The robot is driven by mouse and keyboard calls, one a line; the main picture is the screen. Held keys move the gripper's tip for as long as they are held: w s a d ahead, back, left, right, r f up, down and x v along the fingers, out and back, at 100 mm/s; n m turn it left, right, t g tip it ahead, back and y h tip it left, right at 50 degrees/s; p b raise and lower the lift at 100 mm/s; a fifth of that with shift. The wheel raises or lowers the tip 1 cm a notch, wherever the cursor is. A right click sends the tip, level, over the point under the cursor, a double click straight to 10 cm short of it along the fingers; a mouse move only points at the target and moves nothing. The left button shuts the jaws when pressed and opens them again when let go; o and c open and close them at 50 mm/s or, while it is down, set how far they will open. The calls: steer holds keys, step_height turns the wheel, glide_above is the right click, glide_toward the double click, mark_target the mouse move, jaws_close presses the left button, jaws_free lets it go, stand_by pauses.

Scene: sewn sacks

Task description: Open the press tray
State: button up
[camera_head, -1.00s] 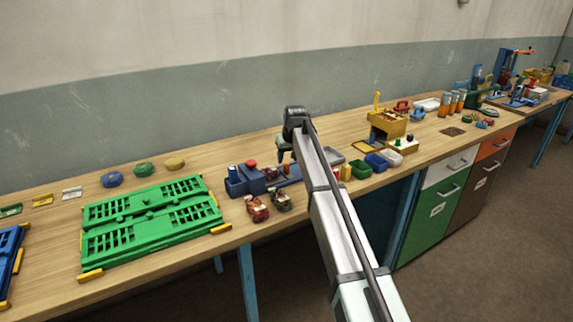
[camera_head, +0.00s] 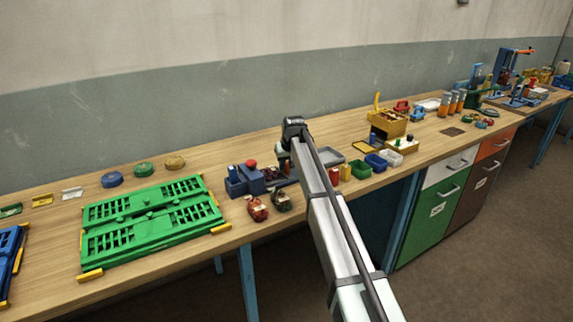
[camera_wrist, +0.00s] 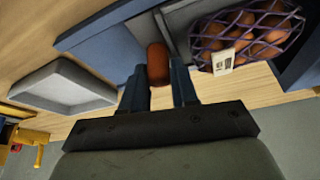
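The blue press (camera_head: 240,185) stands on the bench left of my gripper, with a red knob (camera_head: 252,163) on top. In the wrist view, blue parts (camera_wrist: 98,35) show at upper left and right, with a grey strip between. A netted sack of orange-brown items (camera_wrist: 245,40) with a pale tag lies by the grey strip. A red-brown rounded handle (camera_wrist: 157,68) shows between the fingers of my gripper (camera_wrist: 160,75). The fingers stand apart on either side of it; a firm hold is not visible. The arm hides the right part of the press in the head view.
A grey bin (camera_wrist: 65,85) lies to the left in the wrist view. Two small sacks, one red (camera_head: 257,209) and one dark green (camera_head: 281,200), sit in front of the press. A green slotted rack (camera_head: 150,220) lies to the left. Small bins stand right of the arm.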

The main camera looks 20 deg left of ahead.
jaws_close()
steer(key=w+d, duration=0.4)
steer(key=shift+w+d, duration=0.15)
steer(key=shift+w, duration=0.1)
steer(key=shift+o, duration=2.3)
jaws_free()
steer(key=v, duration=1.4)
